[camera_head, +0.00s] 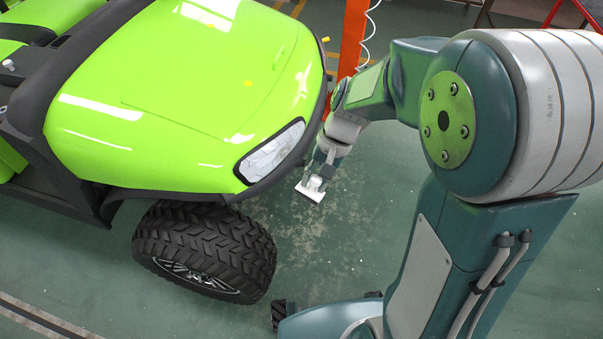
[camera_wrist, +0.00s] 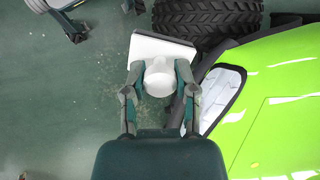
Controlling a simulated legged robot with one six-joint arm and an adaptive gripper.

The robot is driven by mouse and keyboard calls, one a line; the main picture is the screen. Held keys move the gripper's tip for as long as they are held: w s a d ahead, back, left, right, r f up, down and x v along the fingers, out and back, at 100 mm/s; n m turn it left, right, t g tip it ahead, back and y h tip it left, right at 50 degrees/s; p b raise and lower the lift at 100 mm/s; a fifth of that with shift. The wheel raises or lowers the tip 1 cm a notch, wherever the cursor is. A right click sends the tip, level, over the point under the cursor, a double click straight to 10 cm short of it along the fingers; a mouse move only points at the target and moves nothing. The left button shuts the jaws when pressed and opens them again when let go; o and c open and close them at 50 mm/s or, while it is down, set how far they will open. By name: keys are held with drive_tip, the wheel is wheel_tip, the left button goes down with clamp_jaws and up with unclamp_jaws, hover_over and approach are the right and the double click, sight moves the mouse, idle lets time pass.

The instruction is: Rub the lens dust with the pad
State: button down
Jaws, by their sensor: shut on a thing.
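My gripper (camera_wrist: 157,88) is shut on a white pad (camera_wrist: 160,47) with a round white grip and a dark edge. In the head view the pad (camera_head: 310,189) hangs from my gripper (camera_head: 322,178) above the floor, in front of the cart's headlight. The headlight lens (camera_head: 270,152) is a pale, mottled panel in the green cart's front corner, and it also shows in the wrist view (camera_wrist: 218,90), to the right of the pad. The pad appears apart from the lens. I cannot tell the dust apart from the lens's mottled look.
The green cart (camera_head: 190,85) fills the left of the head view, with a black tyre (camera_head: 205,248) below the headlight. An orange post (camera_head: 352,38) stands behind my arm. The green floor (camera_head: 330,250) around the pad is clear.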

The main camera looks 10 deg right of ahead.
drive_tip(key=w+a+f+m+y, duration=0.1)
drive_tip(key=a+m+y, duration=0.1)
drive_tip(key=m+y, duration=0.1)
drive_tip(key=shift+w+f, duration=0.35)
drive_tip(key=shift+w, duration=0.05)
drive_tip(key=w+d+f+m+t+y, duration=0.3)
drive_tip(key=w+f+m+t+y, duration=0.1)
drive_tip(key=w+f+m+t, duration=0.7)
drive_tip(key=shift+m+t, duration=0.5)
drive_tip(key=shift+t, duration=0.3)
drive_tip(key=a, duration=0.2)
drive_tip(key=w+a, duration=0.1)
drive_tip(key=a+f, duration=0.1)
drive_tip(key=a, duration=0.1)
drive_tip(key=shift+w+a, duration=0.25)
drive_tip(key=shift+a, duration=0.1)
drive_tip(key=shift+d, duration=0.2)
drive_tip(key=shift+x, duration=1.15)
drive_tip(key=c, duration=1.4)
unclamp_jaws()
